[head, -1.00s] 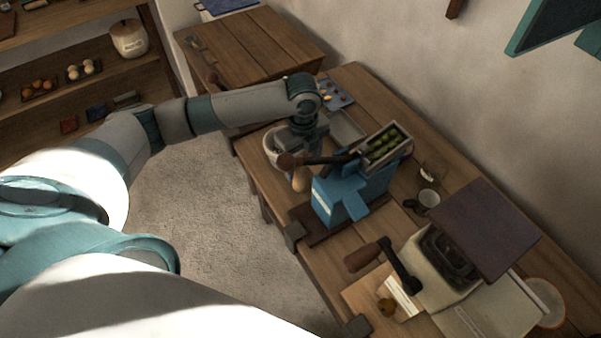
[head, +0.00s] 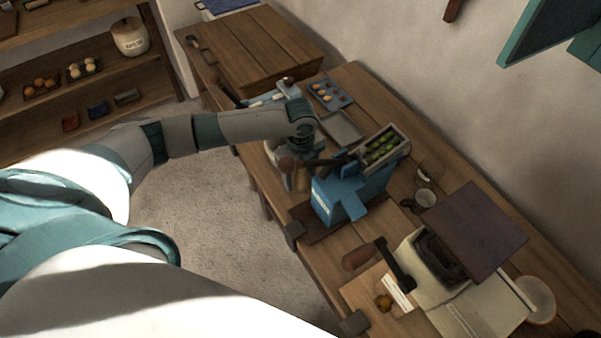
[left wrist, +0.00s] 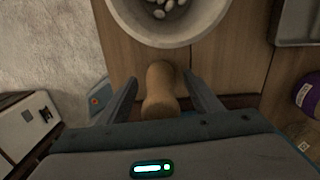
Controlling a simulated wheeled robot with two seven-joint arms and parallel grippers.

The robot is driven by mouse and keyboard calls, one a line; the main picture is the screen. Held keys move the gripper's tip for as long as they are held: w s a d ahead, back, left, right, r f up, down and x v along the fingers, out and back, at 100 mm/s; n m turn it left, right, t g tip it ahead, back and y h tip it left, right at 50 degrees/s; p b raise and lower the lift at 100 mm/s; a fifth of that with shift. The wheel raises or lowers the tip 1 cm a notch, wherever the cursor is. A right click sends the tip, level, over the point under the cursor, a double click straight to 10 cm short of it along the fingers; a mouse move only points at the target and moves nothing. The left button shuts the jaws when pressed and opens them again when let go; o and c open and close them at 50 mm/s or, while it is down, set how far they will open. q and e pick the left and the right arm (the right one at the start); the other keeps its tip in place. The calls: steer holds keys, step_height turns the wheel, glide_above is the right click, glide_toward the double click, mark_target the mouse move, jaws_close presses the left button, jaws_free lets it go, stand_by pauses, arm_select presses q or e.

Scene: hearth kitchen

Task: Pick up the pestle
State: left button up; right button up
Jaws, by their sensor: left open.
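The pestle (left wrist: 160,88) is a light wooden piece with a rounded top. In the left wrist view it lies between the fingers of my left gripper (left wrist: 161,82), which are open with a gap on both sides. In the head view my left gripper (head: 294,176) is low at the table's near edge, beside the blue machine, and largely hides the pestle. A pale mortar-like bowl (left wrist: 202,38) with white pieces inside stands just beyond the pestle in the left wrist view. My right gripper is not in view.
The blue machine (head: 340,200) with a crank and a box of green items stands close right of the gripper. A grey tray (head: 343,130) lies behind. A cream grinder (head: 425,270) with a crank stands further along the wooden table.

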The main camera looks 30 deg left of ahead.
arm_select(q)
steer(key=shift+f, duration=0.15)
stand_by(0.3)
steer(key=c, duration=1.5)
jaws_close()
